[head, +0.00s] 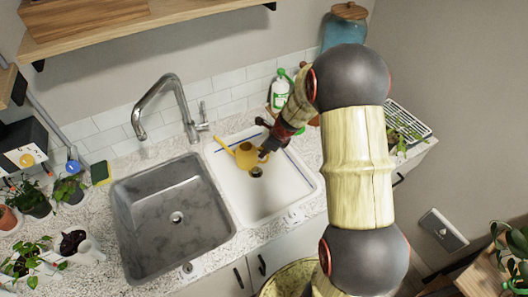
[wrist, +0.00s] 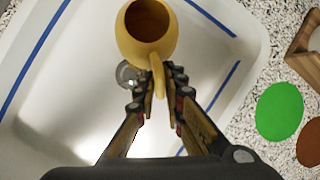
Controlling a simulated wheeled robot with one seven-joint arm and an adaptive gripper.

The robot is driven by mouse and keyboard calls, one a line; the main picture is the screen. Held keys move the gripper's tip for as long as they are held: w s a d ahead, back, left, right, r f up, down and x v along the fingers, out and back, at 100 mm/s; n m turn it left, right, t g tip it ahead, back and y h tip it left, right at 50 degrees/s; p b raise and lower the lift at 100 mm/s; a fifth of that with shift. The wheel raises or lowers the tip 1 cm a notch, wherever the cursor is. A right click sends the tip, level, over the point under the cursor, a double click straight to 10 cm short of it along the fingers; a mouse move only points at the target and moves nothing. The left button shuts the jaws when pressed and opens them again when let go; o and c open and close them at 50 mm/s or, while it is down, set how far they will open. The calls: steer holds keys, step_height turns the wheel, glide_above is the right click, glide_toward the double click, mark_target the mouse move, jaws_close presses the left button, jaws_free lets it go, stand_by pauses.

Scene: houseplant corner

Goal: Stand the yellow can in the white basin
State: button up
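The yellow can (head: 247,155) is a small watering can with a thin spout pointing to the upper left in the head view. It is over or in the white basin (head: 292,196), close to the drain; I cannot tell if its bottom touches the floor. The wrist view shows its open round mouth and its handle (wrist: 157,76) towards me. My gripper (wrist: 160,84) has its fingers closed in on both sides of the handle. In the head view my gripper (head: 266,150) is at the can's right side. The basin (wrist: 70,85) fills much of the wrist view.
A grey metal sink (head: 150,215) and a tap (head: 185,110) are to the left. A green-white bottle (head: 280,92) stands behind the basin. Potted plants (head: 68,190) and a sponge (head: 100,173) are on the left counter. The basin's front part is clear.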

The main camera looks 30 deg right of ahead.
steer(key=o, duration=0.3)
steer(key=shift+o, duration=0.2)
steer(key=shift+r, duration=0.2)
steer(key=p+v, duration=0.4)
steer(key=v, duration=0.8)
steer(key=s+a+r+n, duration=0.4)
steer(key=a+r+n, duration=0.2)
steer(key=r, duration=0.1)
steer(key=s+a+r+n, duration=0.4)
steer(key=a+r+n, duration=0.2)
steer(key=r+n, duration=0.1)
steer(key=s+a+r+n+h, duration=0.1)
steer(key=s+a+r+n, duration=0.1)
steer(key=s+n, duration=0.5)
steer(key=s+a+r+n+t, duration=0.1)
steer(key=s+a+r+n, duration=0.2)
steer(key=s+r+n, duration=0.2)
steer(key=s+n, duration=0.3)
steer(key=s, duration=0.1)
steer(key=shift+s+a+r+n+h, duration=0.2)
steer(key=shift+s+n+h, duration=0.1)
steer(key=shift+h, duration=0.1)
